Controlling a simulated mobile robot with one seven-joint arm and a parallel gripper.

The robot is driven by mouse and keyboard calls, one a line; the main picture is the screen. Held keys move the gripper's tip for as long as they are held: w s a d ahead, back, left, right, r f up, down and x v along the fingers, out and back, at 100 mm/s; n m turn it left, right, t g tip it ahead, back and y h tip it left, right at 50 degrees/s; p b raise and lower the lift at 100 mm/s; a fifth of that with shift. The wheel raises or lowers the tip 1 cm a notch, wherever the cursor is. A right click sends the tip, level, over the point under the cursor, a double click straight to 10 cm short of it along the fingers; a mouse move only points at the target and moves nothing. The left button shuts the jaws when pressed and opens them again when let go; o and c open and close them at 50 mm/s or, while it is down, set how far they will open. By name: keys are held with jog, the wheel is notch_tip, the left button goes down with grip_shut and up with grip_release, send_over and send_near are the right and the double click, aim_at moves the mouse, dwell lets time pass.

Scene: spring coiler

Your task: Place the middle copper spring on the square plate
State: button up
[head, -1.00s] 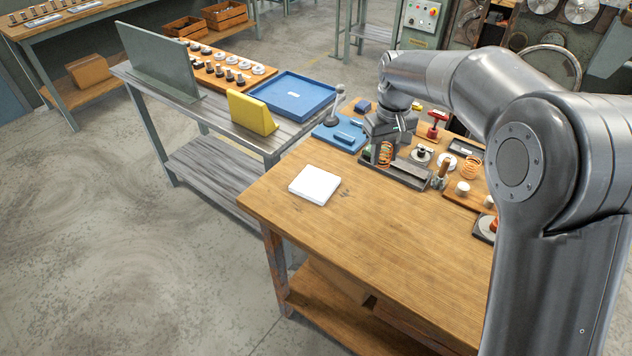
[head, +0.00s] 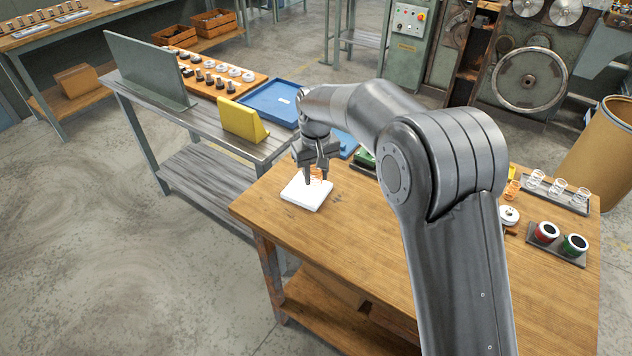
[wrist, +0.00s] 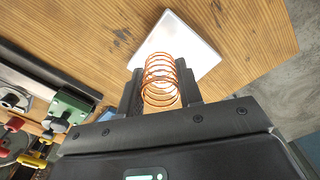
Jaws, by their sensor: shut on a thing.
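A copper spring (wrist: 160,80) is between the two fingers of my gripper (wrist: 161,95), which is shut on it. In the head view the spring (head: 316,173) shows in my gripper (head: 316,173), over the white square plate (head: 305,195). The plate lies flat on the wooden workbench near its left edge. In the wrist view the plate (wrist: 180,45) shows beyond the spring. I cannot tell whether the spring touches the plate.
The wooden bench (head: 330,240) is bare in front of the plate. A yellow angled block (head: 242,120) and a blue tray (head: 272,103) are on the side table. More springs (head: 560,188) stand in a rack at the bench's right. A green-topped device (wrist: 70,108) shows in the wrist view.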

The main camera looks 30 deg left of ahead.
aim_at(316, 192)
jog(key=shift+f, duration=1.6)
jog(key=shift+f, duration=0.2)
jog(key=o, duration=1)
jog(key=shift+c, duration=0.2)
notch_tip(316, 192, up, 12)
jog(key=shift+r, duration=0.2)
jog(key=shift+d, duration=0.1)
